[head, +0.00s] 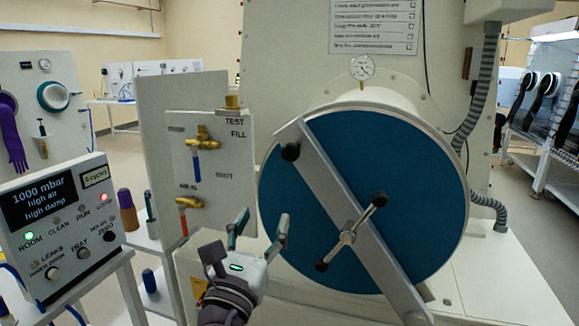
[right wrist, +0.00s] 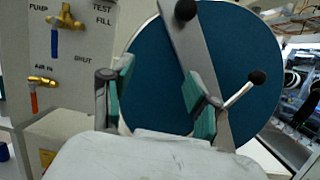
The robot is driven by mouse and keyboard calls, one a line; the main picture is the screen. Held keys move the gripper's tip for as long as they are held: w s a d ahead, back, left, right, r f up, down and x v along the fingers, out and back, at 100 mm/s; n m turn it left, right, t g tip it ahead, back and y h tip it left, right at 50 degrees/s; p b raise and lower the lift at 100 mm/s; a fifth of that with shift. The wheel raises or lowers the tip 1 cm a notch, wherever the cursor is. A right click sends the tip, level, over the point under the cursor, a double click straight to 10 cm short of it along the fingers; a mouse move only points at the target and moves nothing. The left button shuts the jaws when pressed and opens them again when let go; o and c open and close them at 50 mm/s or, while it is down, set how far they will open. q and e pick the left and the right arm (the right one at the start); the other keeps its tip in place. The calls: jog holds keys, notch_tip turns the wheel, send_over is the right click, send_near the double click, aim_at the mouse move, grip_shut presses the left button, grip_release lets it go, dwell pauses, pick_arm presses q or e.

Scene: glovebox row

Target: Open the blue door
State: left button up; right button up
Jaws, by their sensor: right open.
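The blue door (head: 415,165) is a large round disc closing the front of a pale cylinder; it looks shut. A grey bar (head: 315,180) crosses it diagonally from upper left to lower right. A black-tipped spindle handle (head: 347,237) sits at the bar's middle, and a black knob (head: 290,152) is at its upper end. My right gripper (head: 262,228) is open and empty, in front of the door's lower left edge. In the right wrist view the door (right wrist: 235,65) and the bar (right wrist: 183,45) show beyond the open fingers (right wrist: 160,100). The left gripper is not seen.
A valve panel (head: 215,155) with brass valves, one blue-handled (head: 196,165) and one red-handled (head: 184,222), stands left of the door. A control box (head: 62,225) with a display is at the left. A grey hose (head: 484,90) hangs at the right. Floor shows at far right.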

jog(key=h, duration=0.1)
send_near(288, 156)
notch_tip(288, 156, down, 2)
jog(key=s, duration=0.2)
jog(key=shift+t, duration=0.4)
jog(key=p+x, duration=0.1)
jog(key=x, duration=0.5)
jog(key=p+x, duration=0.2)
jog(key=x, duration=0.4)
jog(key=shift+w+a+r, duration=0.15)
jog(key=shift+a+r, duration=0.05)
jog(key=shift+r, duration=0.05)
jog(key=shift+w+d+r, duration=0.15)
jog(key=shift+w+d, duration=0.05)
jog(key=shift+w, duration=0.4)
grip_shut()
